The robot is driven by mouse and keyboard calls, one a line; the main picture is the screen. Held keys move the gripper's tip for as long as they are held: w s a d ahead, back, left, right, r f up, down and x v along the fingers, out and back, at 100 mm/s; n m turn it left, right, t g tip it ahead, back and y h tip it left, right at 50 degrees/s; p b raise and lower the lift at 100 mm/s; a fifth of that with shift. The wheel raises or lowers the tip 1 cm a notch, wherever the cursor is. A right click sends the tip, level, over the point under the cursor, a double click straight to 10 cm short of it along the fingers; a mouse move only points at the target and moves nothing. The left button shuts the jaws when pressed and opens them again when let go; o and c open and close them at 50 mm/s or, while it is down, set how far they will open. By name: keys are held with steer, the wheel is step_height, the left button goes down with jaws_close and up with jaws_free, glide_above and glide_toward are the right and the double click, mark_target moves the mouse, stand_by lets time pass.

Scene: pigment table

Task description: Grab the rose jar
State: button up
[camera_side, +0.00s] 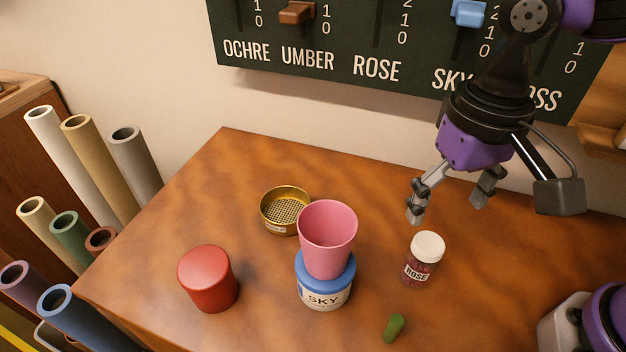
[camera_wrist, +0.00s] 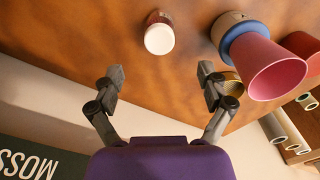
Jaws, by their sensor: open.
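The rose jar (camera_side: 421,260) is a small clear jar with reddish contents, a white lid and a ROSE label. It stands upright on the wooden table, right of the pink cup in the side view. In the wrist view the rose jar (camera_wrist: 159,35) lies beyond the fingertips, roughly between them sideways. My gripper (camera_side: 449,208) is open and empty, above the table and apart from the jar. Both spread fingers of my gripper (camera_wrist: 160,75) show in the wrist view. Nothing hides the jar.
A pink cup (camera_side: 327,238) sits on the blue-lidded SKY jar (camera_side: 324,290), left of the rose jar. A brass sieve (camera_side: 284,208), a red container (camera_side: 208,279) and a small green object (camera_side: 394,328) stand nearby. A dark board (camera_side: 330,45) hangs on the wall behind.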

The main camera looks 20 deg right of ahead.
mark_target(430, 243)
step_height(430, 243, down, 9)
steer(key=shift+w+d+r, duration=0.1)
steer(key=shift+w+r, duration=0.05)
steer(key=c, duration=1.3)
